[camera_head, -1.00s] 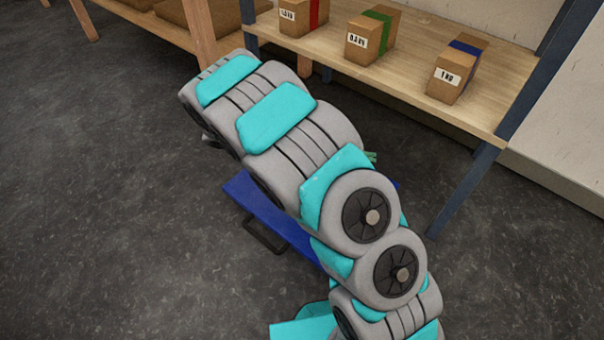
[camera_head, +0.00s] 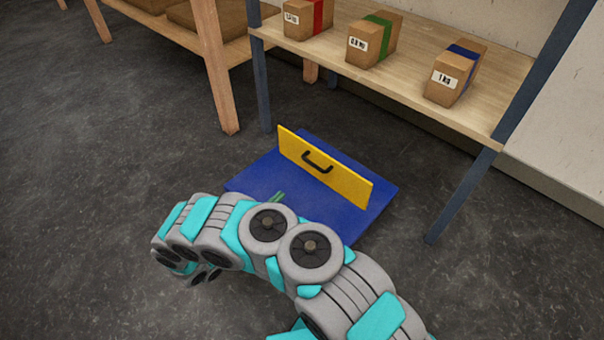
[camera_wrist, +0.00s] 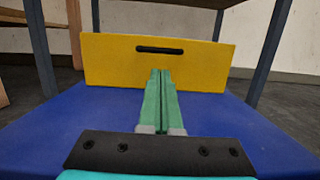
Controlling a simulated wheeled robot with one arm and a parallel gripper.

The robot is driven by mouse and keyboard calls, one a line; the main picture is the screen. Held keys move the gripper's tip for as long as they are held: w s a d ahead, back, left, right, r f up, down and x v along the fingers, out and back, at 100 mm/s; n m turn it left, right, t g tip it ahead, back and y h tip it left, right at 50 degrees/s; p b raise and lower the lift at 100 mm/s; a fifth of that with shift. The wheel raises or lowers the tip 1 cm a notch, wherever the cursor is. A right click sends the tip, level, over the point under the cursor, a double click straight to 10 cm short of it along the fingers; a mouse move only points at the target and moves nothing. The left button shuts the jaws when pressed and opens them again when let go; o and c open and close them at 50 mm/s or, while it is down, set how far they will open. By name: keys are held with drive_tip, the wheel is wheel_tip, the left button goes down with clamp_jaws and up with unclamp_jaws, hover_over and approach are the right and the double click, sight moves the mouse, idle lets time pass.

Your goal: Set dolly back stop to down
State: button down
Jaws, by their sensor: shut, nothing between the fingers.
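The dolly is a flat blue platform (camera_head: 255,185) on the floor, and it fills the lower wrist view (camera_wrist: 60,125). Its yellow back stop (camera_head: 350,182) stands upright across the platform, with some blue showing behind it. A black handle (camera_head: 317,162) sits near the panel's top edge. The panel and handle also show ahead in the wrist view (camera_wrist: 110,62). My gripper (camera_wrist: 161,76) is shut and empty, its green fingers pointing at the panel below the handle. In the head view only a bit of green finger (camera_head: 277,197) shows past my arm, in front of the panel.
A wooden shelf (camera_head: 420,85) on blue-grey legs stands behind the dolly. It carries several brown boxes with red, green (camera_head: 374,40) and blue (camera_head: 457,72) bands. A wooden table leg (camera_head: 215,75) is at back left. The dark floor at left is clear.

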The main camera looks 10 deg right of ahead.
drive_tip(key=shift+s+a+f+n+t, duration=0.1)
drive_tip(key=shift+a+f+n+t, duration=0.25)
drive_tip(key=shift+f, duration=0.2)
drive_tip(key=b+x, duration=0.1)
drive_tip(key=x, duration=1.2)
drive_tip(key=shift+w+d, duration=0.3)
drive_tip(key=shift+d, duration=0.05)
